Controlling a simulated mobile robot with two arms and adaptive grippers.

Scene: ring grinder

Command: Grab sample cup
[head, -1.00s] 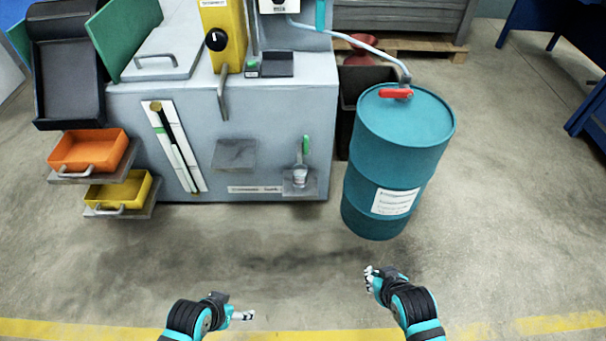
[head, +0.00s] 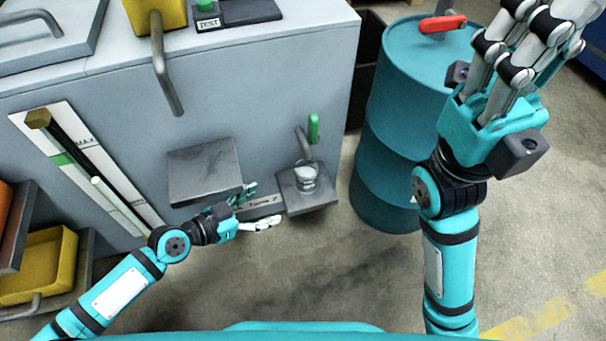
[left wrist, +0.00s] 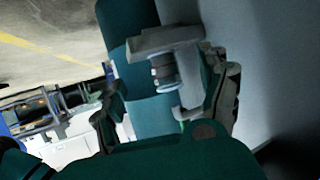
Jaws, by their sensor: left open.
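The sample cup (head: 306,178) is a small clear and grey vessel standing on a small grey shelf (head: 322,198) on the machine's front. A bent metal handle with a green grip (head: 313,128) rises just behind it. My left gripper (head: 254,206) is open and empty, left of the shelf and slightly below it, apart from the cup. In the left wrist view the cup (left wrist: 163,72) appears sideways between the spread fingers (left wrist: 168,100), beyond the palm. My right gripper (head: 525,50) is raised at upper right, in front of the drum; its fingers extend upward, and their closure is unclear.
A teal drum (head: 385,150) with a red lever stands right of the shelf. Another grey plate (head: 205,172) juts out left of it. A yellow bin (head: 38,262) sits at the lower left. The floor below the shelf is clear.

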